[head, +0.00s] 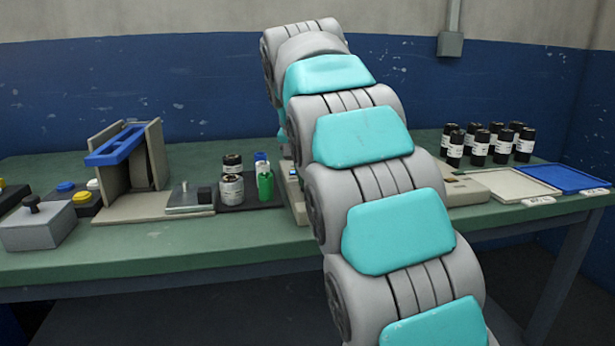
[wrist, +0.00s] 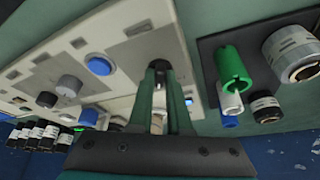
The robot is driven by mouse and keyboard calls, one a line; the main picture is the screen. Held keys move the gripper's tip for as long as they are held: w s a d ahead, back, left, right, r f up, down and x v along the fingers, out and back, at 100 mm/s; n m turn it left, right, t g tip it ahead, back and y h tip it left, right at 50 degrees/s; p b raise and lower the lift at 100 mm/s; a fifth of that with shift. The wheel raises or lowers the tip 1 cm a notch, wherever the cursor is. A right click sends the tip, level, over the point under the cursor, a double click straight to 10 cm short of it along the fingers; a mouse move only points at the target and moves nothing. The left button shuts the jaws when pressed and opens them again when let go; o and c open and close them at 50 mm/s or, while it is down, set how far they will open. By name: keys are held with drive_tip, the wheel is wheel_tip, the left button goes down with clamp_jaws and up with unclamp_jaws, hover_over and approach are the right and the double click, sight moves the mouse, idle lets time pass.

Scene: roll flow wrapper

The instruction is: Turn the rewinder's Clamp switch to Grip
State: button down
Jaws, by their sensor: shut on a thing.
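The beige machine panel (wrist: 55,65), most likely the rewinder, spreads across the left and middle of the wrist view. It carries a grey knob (wrist: 70,85), a dark knob (wrist: 46,99) and blue buttons (wrist: 99,64). My gripper (wrist: 160,68) reaches onto the panel with its two dark green fingers close together, shut on a small switch that the fingertips hide. I cannot read its label or see which way it points. In the head view my arm covers most of the machine; a beige part (head: 462,190) shows to its right.
Beside the panel, a dark tray (wrist: 208,52) holds a green cup (wrist: 232,68) and bottles (wrist: 292,48). In the head view, several dark bottles (head: 480,148), a cream tray (head: 512,186) and a blue tray (head: 572,179) are at right. A blue-barred fixture (head: 115,147) stands left.

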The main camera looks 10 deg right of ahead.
drive_tip(key=shift+m, duration=0.4)
drive_tip(key=c, duration=0.9)
unclamp_jaws()
drive_tip(key=shift+o, duration=0.2)
drive_tip(key=shift+a+r, duration=0.1)
drive_tip(key=shift+r, duration=0.05)
drive_tip(key=shift+v, duration=1.85)
drive_tip(key=p+v, duration=0.1)
drive_tip(key=v, duration=0.2)
drive_tip(key=shift+s+a+r+p, duration=0.1)
drive_tip(key=shift+a+r+p, duration=0.1)
drive_tip(key=shift+r+p, duration=0.15)
